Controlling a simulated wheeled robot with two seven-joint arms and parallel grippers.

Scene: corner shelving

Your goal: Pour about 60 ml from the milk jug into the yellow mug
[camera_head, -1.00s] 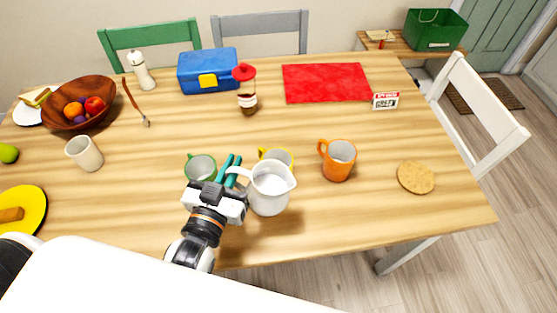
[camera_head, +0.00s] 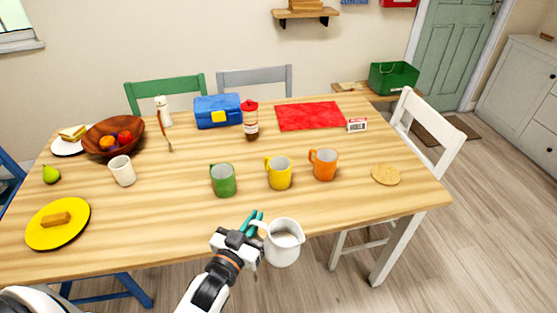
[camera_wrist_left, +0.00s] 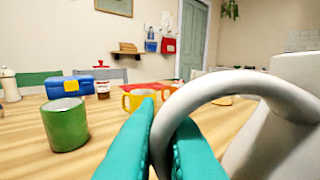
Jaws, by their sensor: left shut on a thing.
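The white milk jug (camera_head: 283,243) is held upright in front of the table's near edge, with pale liquid visible inside. My left gripper (camera_head: 255,222) is shut on its handle, and the teal fingers pinch the handle (camera_wrist_left: 200,95) in the left wrist view. The yellow mug (camera_head: 279,173) stands upright on the table beyond the jug, apart from it. It also shows partly behind the fingers in the left wrist view (camera_wrist_left: 137,99). My right gripper is not in view.
A green mug (camera_head: 223,180) stands left of the yellow mug and an orange mug (camera_head: 323,164) stands right of it. A cork coaster (camera_head: 386,175) lies further right. A white cup (camera_head: 122,171) and a yellow plate (camera_head: 75,234) are at left. The table front between plate and jug is clear.

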